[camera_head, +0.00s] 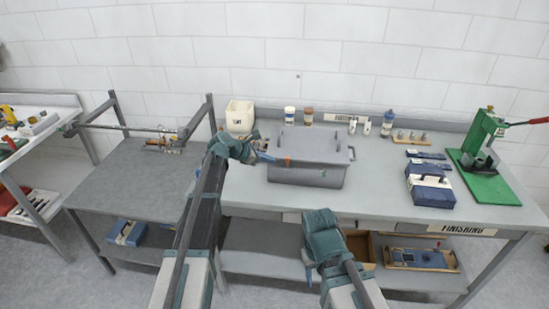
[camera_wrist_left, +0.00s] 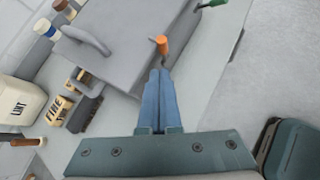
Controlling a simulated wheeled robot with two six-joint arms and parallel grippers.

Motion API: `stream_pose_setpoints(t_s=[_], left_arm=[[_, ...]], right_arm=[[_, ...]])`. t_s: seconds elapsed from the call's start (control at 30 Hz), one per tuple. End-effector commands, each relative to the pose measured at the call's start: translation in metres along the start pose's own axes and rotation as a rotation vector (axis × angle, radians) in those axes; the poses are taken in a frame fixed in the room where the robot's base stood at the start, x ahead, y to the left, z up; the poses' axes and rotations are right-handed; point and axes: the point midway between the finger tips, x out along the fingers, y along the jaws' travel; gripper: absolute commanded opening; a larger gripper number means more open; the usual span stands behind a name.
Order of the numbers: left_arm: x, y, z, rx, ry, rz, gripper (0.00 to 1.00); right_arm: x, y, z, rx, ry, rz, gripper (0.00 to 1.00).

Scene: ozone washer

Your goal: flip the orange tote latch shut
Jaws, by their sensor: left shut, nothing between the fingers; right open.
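A grey lidded tote (camera_head: 312,150) stands on the workbench, with a handle at its side. Its small orange latch (camera_head: 286,160) is at the left end of the tote's front. In the left wrist view the orange latch (camera_wrist_left: 161,44) sticks out at the edge of the tote (camera_wrist_left: 120,45), just beyond my fingertips. My left gripper (camera_head: 270,157) is shut and empty, its blue fingers (camera_wrist_left: 160,72) pointing at the latch with a small apparent gap. My right gripper (camera_head: 308,272) is open and empty, low in front of the bench.
A white bin (camera_head: 240,116) stands behind my left gripper. Bottles (camera_head: 290,115) stand behind the tote. A blue case (camera_head: 430,188) and a green press (camera_head: 484,150) are on the right. The bench top (camera_head: 375,190) between tote and case is clear.

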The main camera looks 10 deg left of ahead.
Motion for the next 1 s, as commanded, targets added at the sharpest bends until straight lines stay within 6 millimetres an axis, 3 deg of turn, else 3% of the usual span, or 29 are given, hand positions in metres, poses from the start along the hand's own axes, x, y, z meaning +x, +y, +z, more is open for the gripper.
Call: stream_pose_setpoints(t_s=[0.1,0.4,0.6,1.0], left_arm=[[-0.035,0.001,0.006,-0.001,0.001,0.002,0.00],[-0.086,0.003,0.006,-0.001,0.000,0.000,0.00],[-0.099,0.004,0.005,0.001,0.000,0.000,0.00],[-0.100,0.004,0.004,0.001,0.000,-0.001,0.00]], right_arm=[[-0.026,0.002,0.002,-0.001,0.000,0.000,0.51],[-0.057,0.005,0.003,0.000,0.000,0.000,0.51],[-0.064,0.006,0.004,0.003,0.000,-0.001,0.51],[-0.063,0.006,0.004,0.003,0.000,-0.001,0.51]])
